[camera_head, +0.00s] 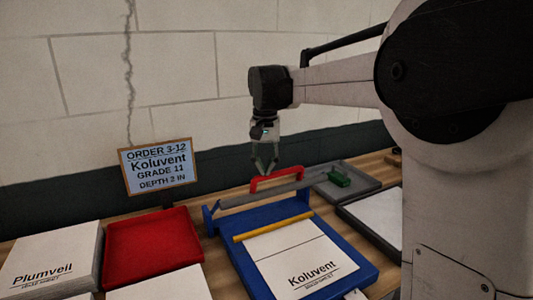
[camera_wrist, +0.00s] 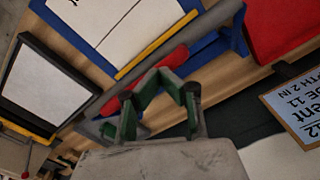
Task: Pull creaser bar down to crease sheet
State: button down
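The creaser has a blue base (camera_head: 352,262) with a grey creaser bar (camera_head: 240,198) raised across its far end. A red handle (camera_head: 290,176) stands on the bar. A white sheet (camera_head: 290,258) printed "Koluvent" lies on the base, with a line across it and a yellow strip (camera_head: 272,227) at its far edge. My gripper (camera_head: 265,170) points down just above the red handle's left part. In the wrist view the fingers (camera_wrist: 160,102) are spread apart, with the red handle (camera_wrist: 174,58) close beyond them, partly hidden. Contact with the handle is unclear.
A red tray (camera_head: 152,242) and a "Plumveil" stack (camera_head: 48,262) stand at left. An order sign (camera_head: 157,166) reads Koluvent, grade 11, depth 2 in. A grey tray (camera_head: 358,188) with a green block (camera_head: 339,177) and a dark-framed white panel (camera_head: 380,215) are at right.

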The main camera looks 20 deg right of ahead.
aim_at(269, 189)
jog(key=shift+f, duration=0.1)
jog(key=shift+s+d+f+b, duration=0.1)
jog(key=shift+s+f+b, duration=0.4)
jog(key=shift+s+f, duration=0.3)
jog(key=shift+s, duration=0.1)
jog(key=shift+s+d+f+b, duration=0.15)
jog(key=shift+s+f+b, duration=0.3)
jog(key=shift+s+f, duration=0.35)
jog(key=shift+w, duration=0.1)
jog(key=shift+f, duration=0.1)
jog(key=shift+s+d+f+b, duration=0.1)
jog(key=shift+s+f+b, duration=0.4)
jog(key=shift+s+f, duration=0.25)
jog(key=shift+f, duration=0.15)
